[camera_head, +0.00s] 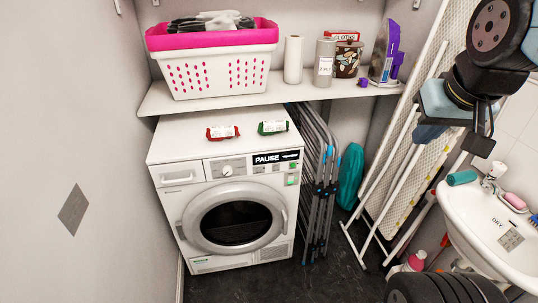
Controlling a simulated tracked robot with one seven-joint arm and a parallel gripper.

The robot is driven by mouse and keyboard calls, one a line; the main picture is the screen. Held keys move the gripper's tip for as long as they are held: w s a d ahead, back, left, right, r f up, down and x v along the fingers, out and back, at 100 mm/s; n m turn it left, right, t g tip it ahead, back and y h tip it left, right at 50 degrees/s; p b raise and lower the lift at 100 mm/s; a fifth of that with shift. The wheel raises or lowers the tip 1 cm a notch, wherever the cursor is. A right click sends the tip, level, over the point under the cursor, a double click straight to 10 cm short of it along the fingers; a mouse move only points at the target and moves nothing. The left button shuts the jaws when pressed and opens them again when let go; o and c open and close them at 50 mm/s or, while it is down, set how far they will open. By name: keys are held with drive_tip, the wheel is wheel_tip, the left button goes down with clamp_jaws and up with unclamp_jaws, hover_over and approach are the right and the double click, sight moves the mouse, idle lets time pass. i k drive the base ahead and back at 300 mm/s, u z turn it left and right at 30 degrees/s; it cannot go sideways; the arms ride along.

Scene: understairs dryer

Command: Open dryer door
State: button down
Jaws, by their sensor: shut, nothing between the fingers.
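The white dryer (172,202) stands under the shelf at the left middle of the head view. Its round door (196,228) has a wide grey ring and dark glass, and faces me. The door looks closed, flush with the dryer front. A grip (284,220) shows at the right edge of the ring. My gripper (430,132) hangs at the upper right, in front of the ironing board and well to the right of the dryer. It is shut and empty, apart from the door. Its fingertips are hard to make out.
Red (222,132) and green (272,127) packets lie on the dryer. A folded grey rack (318,190) leans close at its right. The ironing board (405,180) and sink (485,225) crowd the right side. The shelf (225,103) overhangs the dryer's back. Dark floor before the dryer is clear.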

sight(235, 217)
drive_tip(key=u, duration=0.45)
drive_tip(key=k, duration=0.4)
drive_tip(key=u, duration=0.6)
